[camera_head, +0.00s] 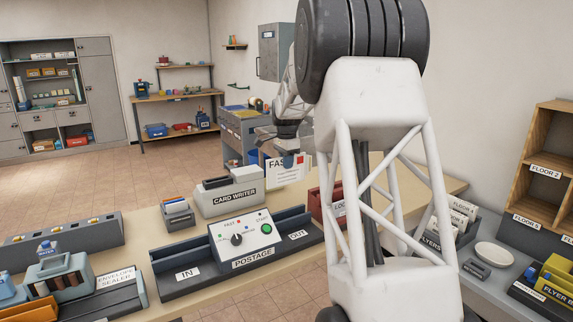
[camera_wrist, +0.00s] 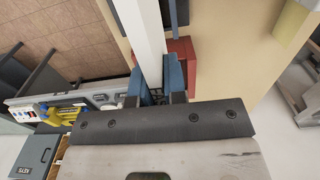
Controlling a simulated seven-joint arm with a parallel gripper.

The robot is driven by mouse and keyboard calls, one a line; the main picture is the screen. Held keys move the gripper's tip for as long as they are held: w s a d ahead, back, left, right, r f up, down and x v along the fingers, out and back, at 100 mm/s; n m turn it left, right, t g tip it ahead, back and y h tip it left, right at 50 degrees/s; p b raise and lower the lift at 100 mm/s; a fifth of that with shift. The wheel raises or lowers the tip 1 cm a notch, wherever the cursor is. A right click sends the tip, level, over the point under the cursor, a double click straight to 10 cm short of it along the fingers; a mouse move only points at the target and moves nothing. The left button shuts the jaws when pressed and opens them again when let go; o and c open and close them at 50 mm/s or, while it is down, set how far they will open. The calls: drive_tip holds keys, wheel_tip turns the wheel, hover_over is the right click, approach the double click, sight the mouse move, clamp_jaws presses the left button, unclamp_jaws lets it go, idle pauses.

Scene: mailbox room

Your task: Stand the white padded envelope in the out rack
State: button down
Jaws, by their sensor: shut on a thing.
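My gripper (camera_head: 287,148) is shut on the white padded envelope (camera_head: 287,171), holding it by its top edge in the head view. The envelope faces the camera, with "FAS" text partly readable and a red stamp at its upper right. In the wrist view the envelope (camera_wrist: 146,35) shows as a narrow white strip between my blue fingers. It hangs beyond the postage machine (camera_head: 242,236) and right of the card writer. A red rack (camera_head: 326,206), its label partly hidden by my arm, stands to the lower right. I cannot tell whether this is the out rack.
The postage machine has an IN slot (camera_head: 187,275) at left and an OUT side (camera_head: 297,237) at right. The card writer (camera_head: 228,194) stands behind it. An envelope sealer (camera_head: 110,287) is at lower left. Flyer racks and a white dish (camera_head: 494,255) are at right.

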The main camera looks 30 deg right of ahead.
drive_tip(key=shift+d, duration=0.15)
drive_tip(key=s+d+f, duration=0.1)
drive_tip(key=d+f, duration=0.1)
drive_tip(key=d, duration=1)
drive_tip(key=s+d+f, duration=0.1)
drive_tip(key=d, duration=1)
drive_tip(key=shift+s+d+f, duration=0.3)
drive_tip(key=shift+d+f, duration=0.05)
drive_tip(key=shift+d, duration=0.05)
drive_tip(key=shift+f, duration=0.2)
drive_tip(key=shift+f, duration=1.75)
drive_tip(key=shift+f, duration=0.35)
drive_tip(key=shift+f, duration=1.9)
drive_tip(key=shift+f, duration=0.15)
